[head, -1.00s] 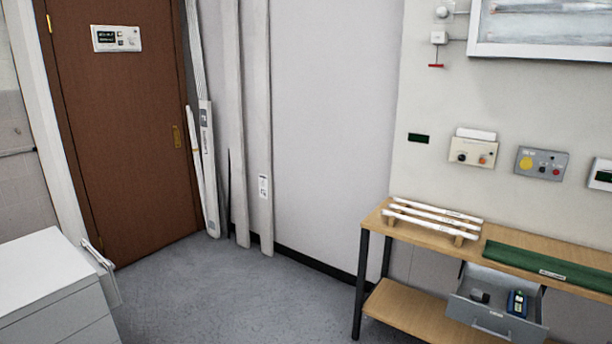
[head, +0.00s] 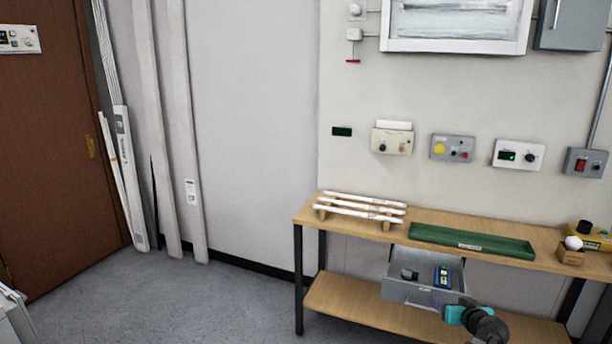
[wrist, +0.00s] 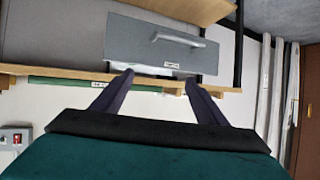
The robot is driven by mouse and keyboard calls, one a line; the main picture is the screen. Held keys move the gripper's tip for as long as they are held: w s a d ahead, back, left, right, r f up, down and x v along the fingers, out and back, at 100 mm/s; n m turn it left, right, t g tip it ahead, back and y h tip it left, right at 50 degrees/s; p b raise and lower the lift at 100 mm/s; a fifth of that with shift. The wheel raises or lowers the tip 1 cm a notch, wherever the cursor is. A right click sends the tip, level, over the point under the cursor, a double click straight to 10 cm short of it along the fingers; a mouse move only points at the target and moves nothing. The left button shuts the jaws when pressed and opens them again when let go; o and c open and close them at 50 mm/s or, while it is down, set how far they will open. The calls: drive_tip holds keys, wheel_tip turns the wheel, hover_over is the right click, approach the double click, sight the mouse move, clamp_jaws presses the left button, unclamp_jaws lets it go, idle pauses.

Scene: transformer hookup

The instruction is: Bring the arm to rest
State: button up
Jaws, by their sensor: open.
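My gripper (wrist: 158,82) is open and empty in the wrist view, its two dark fingers spread apart before the bench and the grey drawer (wrist: 160,45). In the head view my arm (head: 484,323), dark with a teal part, shows at the lower right, in front of the bench's lower shelf. The drawer (head: 412,292) stands pulled out under the bench top, and a blue and dark device (head: 443,277) lies in it. I cannot tell whether the fingers touch anything.
The wooden bench (head: 470,222) carries white tubes (head: 360,205) on supports, a green tray (head: 472,241) and a small box with a white ball (head: 572,244). Control boxes hang on the wall above. Long white strips lean near the brown door (head: 40,150). The floor (head: 190,300) left of the bench is clear.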

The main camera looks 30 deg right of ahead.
drive_tip(key=w+a+f+n+y, duration=0.25)
drive_tip(key=w+a+f, duration=0.45)
drive_tip(key=a, duration=0.4)
drive_tip(key=w+a+f+n+y, duration=0.2)
drive_tip(key=w+a+f+y, duration=0.1)
drive_tip(key=w+a+f, duration=0.65)
drive_tip(key=a+f+n+g+y+b, duration=0.15)
drive_tip(key=a+f, duration=0.35)
drive_tip(key=a, duration=0.6)
drive_tip(key=a+f+n+g+y, duration=0.2)
drive_tip(key=a+f, duration=0.3)
drive_tip(key=a, duration=0.7)
drive_tip(key=s+a+f+n+g+y+b, duration=0.1)
drive_tip(key=s+a+f+g, duration=0.2)
drive_tip(key=s+a+f, duration=0.55)
drive_tip(key=s+a+f+n+g+y, duration=0.15)
drive_tip(key=s+a+f+g, duration=0.3)
drive_tip(key=a, duration=0.65)
drive_tip(key=s+a+f+g+h, duration=0.2)
drive_tip(key=s+f+g+h, duration=0.15)
drive_tip(key=s, duration=0.75)
drive_tip(key=s+d+m+g+h, duration=0.1)
drive_tip(key=s+d+m, duration=0.2)
drive_tip(key=s, duration=0.3)
drive_tip(key=shift+s+d+g+h+b, duration=0.15)
drive_tip(key=shift+d+g+h+b, duration=0.2)
drive_tip(key=shift+d, duration=0.45)
drive_tip(key=shift+r+m, duration=0.1)
drive_tip(key=shift+m, duration=0.15)
